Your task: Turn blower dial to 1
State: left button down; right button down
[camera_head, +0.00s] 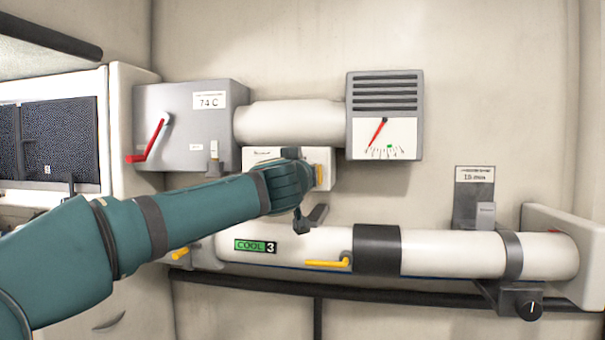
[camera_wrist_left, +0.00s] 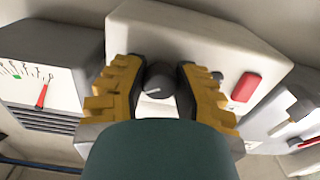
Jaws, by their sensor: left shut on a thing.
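A white control box (camera_head: 262,153) is fixed to the wall, and my left gripper (camera_head: 318,178) reaches in front of it. In the left wrist view, the box (camera_wrist_left: 185,28) carries a round dark dial (camera_wrist_left: 157,79) with a pale pointer line. The yellow fingers of my left gripper (camera_wrist_left: 161,88) are shut on this dial, one on each side. In the head view my own gripper hides the dial. I cannot read the pointer's number or the box's label. My right gripper is not in view.
A gauge with a red needle (camera_head: 377,132) is on the vented box at right. A grey box with a red lever (camera_head: 152,140) is at left. A white pipe (camera_head: 450,252) with yellow handles runs below. Another black knob (camera_head: 528,305) is at lower right.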

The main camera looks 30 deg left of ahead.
pick_arm(q)
jog(key=shift+n+p, duration=0.9)
jog(key=shift+n, duration=0.3)
jog(key=n+p, duration=0.1)
jog(key=n, duration=0.1)
jog(key=shift+n, duration=0.4)
jog(key=n+p, duration=0.1)
jog(key=n, duration=0.1)
jog(key=shift+d+n, duration=0.1)
jog(key=shift+n, duration=0.2)
jog(key=n, duration=0.2)
jog(key=shift+n, duration=0.4)
jog(key=n, duration=0.2)
jog(key=shift+n, duration=0.4)
jog(key=n, duration=0.3)
jog(key=shift+n, duration=0.3)
jog(key=n+b, duration=0.1)
jog(key=n, duration=0.5)
jog(key=shift+r, duration=0.1)
jog(key=shift+n, duration=0.3)
